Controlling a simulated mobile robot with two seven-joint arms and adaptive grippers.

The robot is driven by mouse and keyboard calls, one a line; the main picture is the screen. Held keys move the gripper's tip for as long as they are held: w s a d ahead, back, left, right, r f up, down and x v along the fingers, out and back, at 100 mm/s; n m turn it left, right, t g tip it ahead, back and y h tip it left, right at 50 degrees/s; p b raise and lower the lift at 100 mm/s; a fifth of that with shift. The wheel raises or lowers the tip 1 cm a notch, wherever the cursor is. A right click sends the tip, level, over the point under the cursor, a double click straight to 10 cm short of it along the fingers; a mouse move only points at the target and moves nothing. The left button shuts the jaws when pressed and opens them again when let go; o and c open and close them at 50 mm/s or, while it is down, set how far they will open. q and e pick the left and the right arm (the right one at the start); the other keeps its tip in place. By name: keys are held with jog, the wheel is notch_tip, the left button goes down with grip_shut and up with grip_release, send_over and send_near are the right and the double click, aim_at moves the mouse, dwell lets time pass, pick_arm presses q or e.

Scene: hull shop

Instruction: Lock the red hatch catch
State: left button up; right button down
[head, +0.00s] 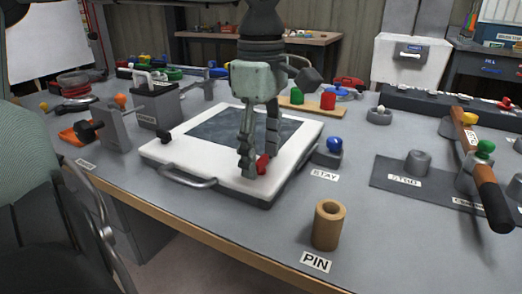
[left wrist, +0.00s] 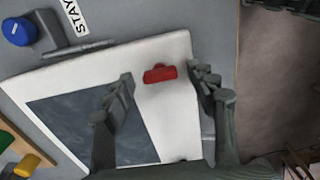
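The red hatch catch (head: 262,164) sits on the white rim of the hatch panel (head: 205,180), near its front right part. In the left wrist view the catch (left wrist: 160,73) is a small red bar between my two fingertips, with a gap on each side. My left gripper (head: 259,163) points down at the catch and is open around it. Its fingers also show in the left wrist view (left wrist: 160,76). In the head view a finger partly hides the catch. My right gripper is not in view.
A handle (head: 187,180) is on the panel's front side. A blue knob (head: 334,144) stands right of the panel by the STAY label (head: 325,175). A tan cylinder (head: 328,225) stands by the PIN label (head: 316,262). A wooden-handled tool (head: 492,197) lies right.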

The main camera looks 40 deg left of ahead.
aim_at(261, 159)
pick_arm(q)
notch_tip(261, 159, up, 12)
dwell(0.6)
dwell(0.5)
